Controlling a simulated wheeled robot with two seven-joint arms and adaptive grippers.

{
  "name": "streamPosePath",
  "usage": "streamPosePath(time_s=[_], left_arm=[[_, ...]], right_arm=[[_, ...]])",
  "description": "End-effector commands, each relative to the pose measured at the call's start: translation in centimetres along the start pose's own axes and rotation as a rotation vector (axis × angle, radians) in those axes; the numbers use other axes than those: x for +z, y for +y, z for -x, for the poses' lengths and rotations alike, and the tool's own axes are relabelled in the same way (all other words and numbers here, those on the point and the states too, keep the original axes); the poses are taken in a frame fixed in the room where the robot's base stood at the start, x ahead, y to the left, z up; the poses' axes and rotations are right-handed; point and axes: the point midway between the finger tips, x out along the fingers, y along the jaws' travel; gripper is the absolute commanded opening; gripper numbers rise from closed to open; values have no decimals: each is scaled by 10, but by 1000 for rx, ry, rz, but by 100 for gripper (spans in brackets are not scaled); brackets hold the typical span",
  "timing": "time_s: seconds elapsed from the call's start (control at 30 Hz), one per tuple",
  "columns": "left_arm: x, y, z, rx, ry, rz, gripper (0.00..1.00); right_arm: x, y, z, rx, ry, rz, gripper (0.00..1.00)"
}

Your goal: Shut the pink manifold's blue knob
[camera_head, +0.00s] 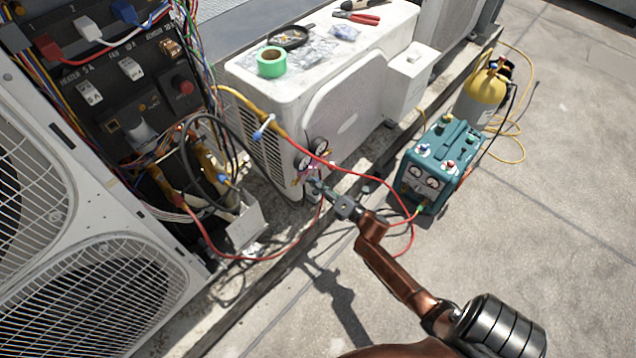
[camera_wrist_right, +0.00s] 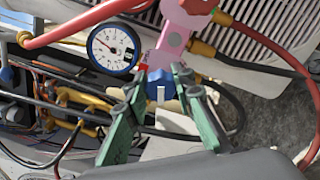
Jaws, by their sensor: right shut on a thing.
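The pink manifold (camera_wrist_right: 178,30) fills the upper middle of the right wrist view, with a blue-rimmed gauge (camera_wrist_right: 115,47) at its left and a red knob (camera_wrist_right: 199,5) at the top. The blue knob (camera_wrist_right: 160,86) is at its lower end, between the fingers of my right gripper (camera_wrist_right: 166,88), which is shut on it. In the head view my right gripper (camera_head: 318,186) reaches the manifold (camera_head: 308,172) hanging at the white condenser's front corner. The fingers partly hide the knob. My left gripper is not in view.
Red hoses (camera_head: 365,175) loop from the manifold to a teal recovery machine (camera_head: 436,160) and to the left. A yellow cylinder (camera_head: 483,98) stands behind it. The white condenser (camera_head: 345,110) carries green tape (camera_head: 271,62) and red pliers (camera_head: 357,18). An open wiring panel (camera_head: 120,90) is at left. Concrete at right is clear.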

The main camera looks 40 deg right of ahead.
Motion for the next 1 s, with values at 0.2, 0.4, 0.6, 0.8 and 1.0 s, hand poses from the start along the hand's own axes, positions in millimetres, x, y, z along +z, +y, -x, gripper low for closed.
streamPosePath(time_s=[0.2,0.4,0.6,0.8,1.0], left_arm=[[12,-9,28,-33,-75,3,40],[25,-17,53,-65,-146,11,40],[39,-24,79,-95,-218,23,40],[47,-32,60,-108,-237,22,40],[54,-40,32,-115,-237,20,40]], right_arm=[[1,1,0,0,0,-204,0],[1,0,1,-2,0,-395,0],[1,-1,1,-1,0,-584,0],[1,-1,0,-2,-1,-773,0],[0,-2,0,-2,-1,-963,0]])
